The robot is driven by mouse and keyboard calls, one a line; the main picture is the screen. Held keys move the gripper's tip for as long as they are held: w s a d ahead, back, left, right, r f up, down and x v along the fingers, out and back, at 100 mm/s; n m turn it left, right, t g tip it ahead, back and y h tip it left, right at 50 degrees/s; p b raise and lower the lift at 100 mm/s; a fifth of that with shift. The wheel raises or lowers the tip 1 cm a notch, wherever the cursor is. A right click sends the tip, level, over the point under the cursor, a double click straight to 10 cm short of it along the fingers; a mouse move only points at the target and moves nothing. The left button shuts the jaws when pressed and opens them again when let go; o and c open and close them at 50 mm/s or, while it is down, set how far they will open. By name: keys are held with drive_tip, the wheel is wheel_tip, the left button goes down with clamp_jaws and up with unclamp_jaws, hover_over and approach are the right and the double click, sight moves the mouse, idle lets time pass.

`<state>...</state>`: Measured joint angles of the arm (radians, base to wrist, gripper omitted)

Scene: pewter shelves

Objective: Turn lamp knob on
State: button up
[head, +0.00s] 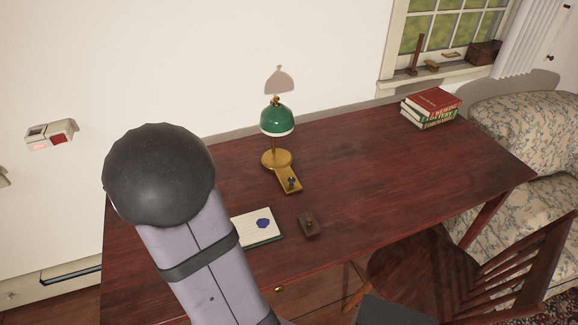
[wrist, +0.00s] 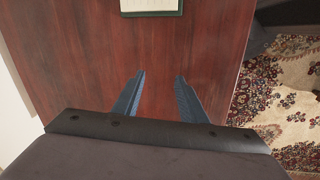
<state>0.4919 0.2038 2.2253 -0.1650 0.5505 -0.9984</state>
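The lamp (head: 278,124) stands on the desk in the head view, with a green shade and a brass stem and base. Its brass foot runs toward the front and bears a small dark knob (head: 291,182). I cannot tell the knob's setting. My gripper (wrist: 158,95) shows in the wrist view with its two blue fingers apart and nothing between them. It is over the reddish wooden desk (wrist: 75,50), and the lamp is out of that view. In the head view my arm stands left of the lamp, and my gripper cannot be made out there.
A notepad with a blue mark (head: 258,228) and a small wooden box (head: 309,225) lie in front of the lamp. Books (head: 432,107) are stacked at the back right. A wooden chair (head: 435,270) stands at the front right. The desk right of the lamp is clear.

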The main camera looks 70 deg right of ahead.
drive_tip(key=s+d+r+n+p, duration=0.1)
drive_tip(key=d+r+n+p, duration=0.15)
drive_tip(key=d, duration=0.75)
drive_tip(key=n+g+h+p, duration=0.1)
drive_tip(key=n+h+p, duration=0.2)
drive_tip(key=n+p, duration=0.35)
approach(291, 179)
drive_tip(key=shift+n, duration=0.8)
drive_tip(key=shift+x, duration=3.6)
clamp_jaws()
